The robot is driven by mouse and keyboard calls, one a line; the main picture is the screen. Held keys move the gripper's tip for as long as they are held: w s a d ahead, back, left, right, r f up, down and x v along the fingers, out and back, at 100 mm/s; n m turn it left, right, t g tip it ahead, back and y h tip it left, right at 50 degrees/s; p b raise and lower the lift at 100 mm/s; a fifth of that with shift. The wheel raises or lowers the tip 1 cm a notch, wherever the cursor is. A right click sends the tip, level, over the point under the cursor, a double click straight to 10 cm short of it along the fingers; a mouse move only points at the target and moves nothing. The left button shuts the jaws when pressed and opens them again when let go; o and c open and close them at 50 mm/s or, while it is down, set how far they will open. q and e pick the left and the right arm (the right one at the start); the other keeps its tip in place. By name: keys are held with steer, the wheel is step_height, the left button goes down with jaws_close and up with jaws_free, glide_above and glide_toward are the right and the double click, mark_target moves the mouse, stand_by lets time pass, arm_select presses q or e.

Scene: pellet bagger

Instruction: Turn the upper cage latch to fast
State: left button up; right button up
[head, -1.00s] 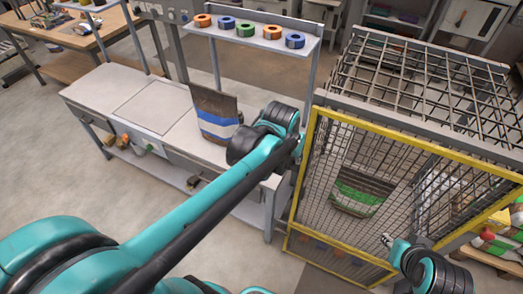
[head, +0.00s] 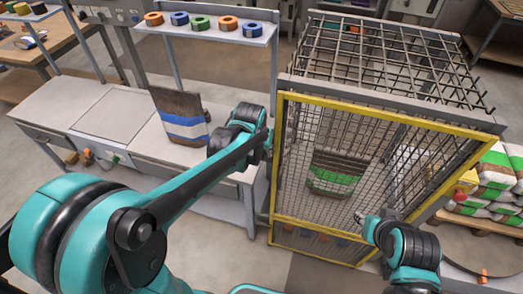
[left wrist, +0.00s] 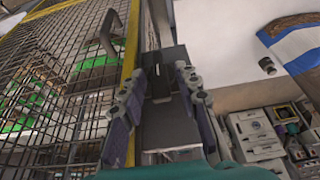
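The cage (head: 330,98) has a yellow-framed mesh door. In the head view my left gripper (head: 268,142) is at the upper part of its left post, and my arm hides the latch there. In the left wrist view a dark upright piece, apparently the upper cage latch (left wrist: 161,88), stands between the fingers of my left gripper (left wrist: 160,76). Those fingers are apart, with visible gaps beside the piece. I cannot tell whether they touch it. My right gripper (head: 362,217) is in front of the lower door; its fingers are too small to read.
A striped bag (head: 182,118) stands on the workbench (head: 100,116) left of the cage. More bags (head: 495,180) lie on a pallet at right. A curved dark handle (left wrist: 108,32) projects from the door.

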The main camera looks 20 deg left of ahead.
arm_select(q)
jaws_close()
